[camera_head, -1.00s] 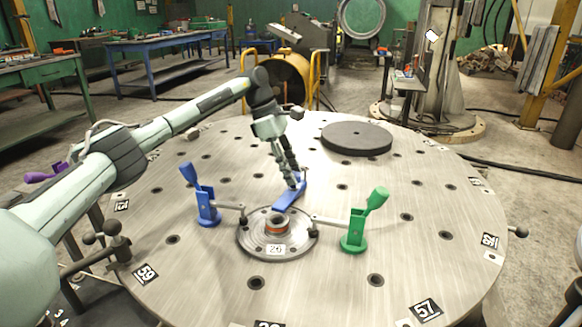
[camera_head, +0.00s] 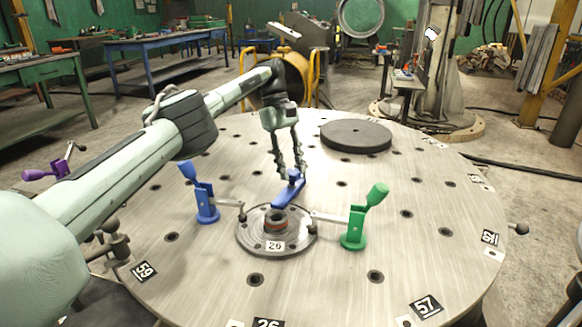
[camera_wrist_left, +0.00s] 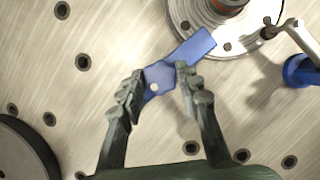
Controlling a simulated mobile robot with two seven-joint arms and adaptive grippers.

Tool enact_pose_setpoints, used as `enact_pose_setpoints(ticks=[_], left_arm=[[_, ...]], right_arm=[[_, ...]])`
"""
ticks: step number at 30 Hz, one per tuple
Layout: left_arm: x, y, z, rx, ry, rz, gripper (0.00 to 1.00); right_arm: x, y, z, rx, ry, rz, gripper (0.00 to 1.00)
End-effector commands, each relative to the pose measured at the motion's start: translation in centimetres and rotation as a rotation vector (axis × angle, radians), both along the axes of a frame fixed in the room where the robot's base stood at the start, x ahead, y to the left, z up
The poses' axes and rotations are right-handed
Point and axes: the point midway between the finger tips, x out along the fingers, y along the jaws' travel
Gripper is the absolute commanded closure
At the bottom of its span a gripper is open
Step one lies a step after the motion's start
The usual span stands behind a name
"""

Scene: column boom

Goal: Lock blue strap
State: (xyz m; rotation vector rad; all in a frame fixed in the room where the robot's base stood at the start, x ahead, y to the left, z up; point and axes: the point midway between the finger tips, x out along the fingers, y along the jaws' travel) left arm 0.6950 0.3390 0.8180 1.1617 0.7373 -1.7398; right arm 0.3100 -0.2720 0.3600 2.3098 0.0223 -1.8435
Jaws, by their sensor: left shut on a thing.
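The blue strap (camera_head: 288,193) is a flat bar behind the round flange (camera_head: 262,245) on the table, its front end at the flange's rim. In the left wrist view the strap (camera_wrist_left: 195,48) runs up and right from between my fingers to the flange (camera_wrist_left: 205,22). My left gripper (camera_head: 289,172) points down and is shut on the strap's rear end. The left wrist view shows its fingers (camera_wrist_left: 160,76) on either side of that end. The contact points are partly hidden by the fingers. My right gripper is not in view.
A blue toggle clamp (camera_head: 205,200) stands left of the flange and a green clamp (camera_head: 355,228) right of it, their arms reaching to its rim. A dark disc (camera_head: 356,137) lies at the table's back right. Bare tabletop with holes surrounds these.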

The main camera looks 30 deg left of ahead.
Motion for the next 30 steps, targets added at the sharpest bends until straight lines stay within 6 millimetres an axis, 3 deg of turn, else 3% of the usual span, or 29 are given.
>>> enact_pose_setpoints(ticks=[15, 16, 20, 30], left_arm=[[-0.02, 0.15, -0.04, 0.004, 0.001, -0.018, 0.95], [-0.01, 0.17, -0.04, 0.003, 0.000, -0.018, 0.66], [-0.01, 0.14, -0.04, 0.003, 0.000, -0.018, 0.49], [0.01, 0.06, -0.02, 0.001, -0.001, -0.016, 0.47]], right_arm=[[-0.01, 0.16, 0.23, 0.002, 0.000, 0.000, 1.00], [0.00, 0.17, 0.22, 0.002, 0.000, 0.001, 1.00], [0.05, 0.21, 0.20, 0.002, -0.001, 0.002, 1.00], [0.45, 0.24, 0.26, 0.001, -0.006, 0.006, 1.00]])
